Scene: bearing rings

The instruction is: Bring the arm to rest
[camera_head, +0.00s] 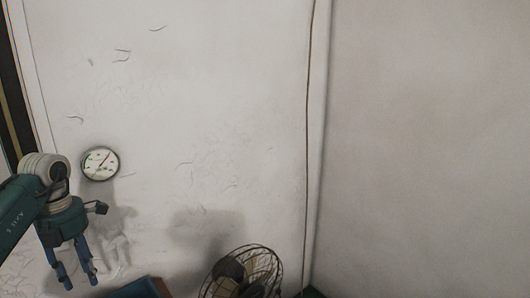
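My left arm (22,215) comes in from the left edge, with its green and white wrist bent downward. My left gripper (80,281) hangs fingers down at the lower left. Its two blue fingers are apart, and nothing shows between them. My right gripper is not in view. No bearing rings show here.
A round white dial gauge (100,163) is on the scuffed pale wall (220,90), close to my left wrist. A wire-cage fan (243,273) stands at the bottom middle. A blue object with a brown edge (140,289) is cut off at the bottom. A thin cable (308,130) runs down the wall.

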